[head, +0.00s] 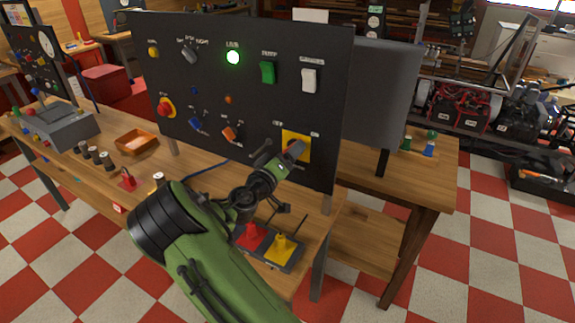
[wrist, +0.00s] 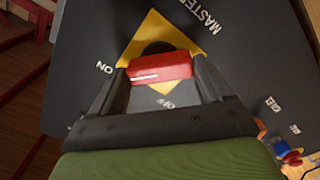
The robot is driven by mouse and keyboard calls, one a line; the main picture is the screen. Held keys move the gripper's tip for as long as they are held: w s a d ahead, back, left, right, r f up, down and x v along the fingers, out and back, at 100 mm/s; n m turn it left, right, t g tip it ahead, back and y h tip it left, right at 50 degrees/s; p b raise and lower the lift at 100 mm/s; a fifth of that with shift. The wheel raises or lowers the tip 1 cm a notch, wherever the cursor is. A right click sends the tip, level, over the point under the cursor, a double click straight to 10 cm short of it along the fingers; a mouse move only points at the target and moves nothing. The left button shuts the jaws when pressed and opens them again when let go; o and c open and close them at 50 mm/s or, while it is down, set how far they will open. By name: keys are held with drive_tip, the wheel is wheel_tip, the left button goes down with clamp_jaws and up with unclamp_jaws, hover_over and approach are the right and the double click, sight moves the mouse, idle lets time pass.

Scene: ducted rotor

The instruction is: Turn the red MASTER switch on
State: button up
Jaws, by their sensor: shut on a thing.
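The MASTER switch is on the black panel, on a yellow plate (head: 291,135) at the panel's lower right. In the wrist view its red handle (wrist: 160,67) stands in front of the yellow plate (wrist: 150,38), with a dark round hub partly showing behind it. My gripper (wrist: 161,75) is shut on the red handle, one finger at each end. The handle carries a white mark on its left half. ON is printed left of the handle, OFF below it, MASTER at upper right. In the head view my gripper (head: 290,153) covers most of the switch.
The panel (head: 245,110) also carries a lit green lamp (head: 233,57), a green rocker (head: 268,72), a white rocker (head: 309,80) and a red button (head: 166,107). Below stand red (head: 251,237) and yellow (head: 282,248) pieces. An orange tray (head: 137,141) sits at left.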

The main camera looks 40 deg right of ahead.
drive_tip(key=shift+f+m+b, duration=0.15)
drive_tip(key=shift+m+b, duration=0.25)
drive_tip(key=o, duration=1)
drive_tip(key=shift+a, duration=0.1)
drive_tip(key=v, duration=1.5)
drive_tip(key=shift+s+a, duration=0.1)
drive_tip(key=shift+a, duration=0.2)
